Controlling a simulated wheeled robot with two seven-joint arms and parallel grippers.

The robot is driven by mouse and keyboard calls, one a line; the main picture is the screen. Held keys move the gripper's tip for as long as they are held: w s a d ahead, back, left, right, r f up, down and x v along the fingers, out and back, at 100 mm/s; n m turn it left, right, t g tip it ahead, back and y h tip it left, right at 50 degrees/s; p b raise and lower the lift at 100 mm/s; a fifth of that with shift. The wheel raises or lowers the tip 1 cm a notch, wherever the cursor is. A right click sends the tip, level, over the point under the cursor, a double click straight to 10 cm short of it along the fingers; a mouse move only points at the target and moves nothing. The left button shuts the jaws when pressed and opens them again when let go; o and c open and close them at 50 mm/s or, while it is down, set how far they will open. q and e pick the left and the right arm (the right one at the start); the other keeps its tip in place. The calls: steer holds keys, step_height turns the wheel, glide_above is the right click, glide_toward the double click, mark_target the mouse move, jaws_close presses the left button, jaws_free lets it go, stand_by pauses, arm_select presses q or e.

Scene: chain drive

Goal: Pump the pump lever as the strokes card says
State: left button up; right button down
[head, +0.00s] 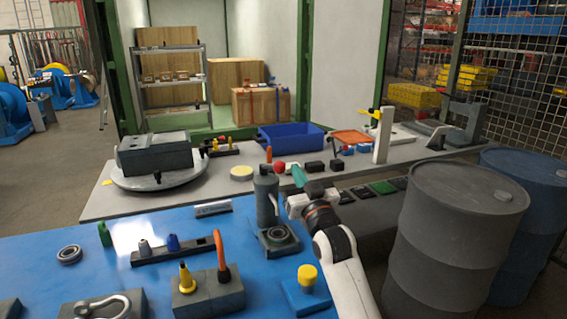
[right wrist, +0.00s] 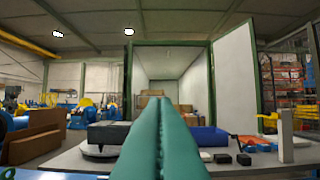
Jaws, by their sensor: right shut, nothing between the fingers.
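A dark grey upright pump body (head: 266,195) stands on a square base at the right side of the blue table. A red knob (head: 280,167) shows just right of its top; I take it for the end of the pump lever, but the lever's arm is not clear. My right gripper (head: 298,175), with teal fingers, is shut and empty, just right of the knob and apart from it as far as I can tell. Its closed fingers fill the middle of the right wrist view (right wrist: 162,140). I cannot make out a readable strokes card. My left gripper is out of view.
A yellow-topped blue block (head: 307,282) and a grey block with yellow and orange pegs (head: 208,295) stand on the blue table (head: 180,220). A dark barrel (head: 450,235) stands close right of my right arm. A blue bin (head: 290,136) sits on the grey bench behind.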

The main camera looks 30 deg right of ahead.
steer(key=p+x, duration=0.3)
steer(key=x, duration=0.7)
steer(key=shift+f+p, duration=0.4)
steer(key=shift+f, duration=1.7)
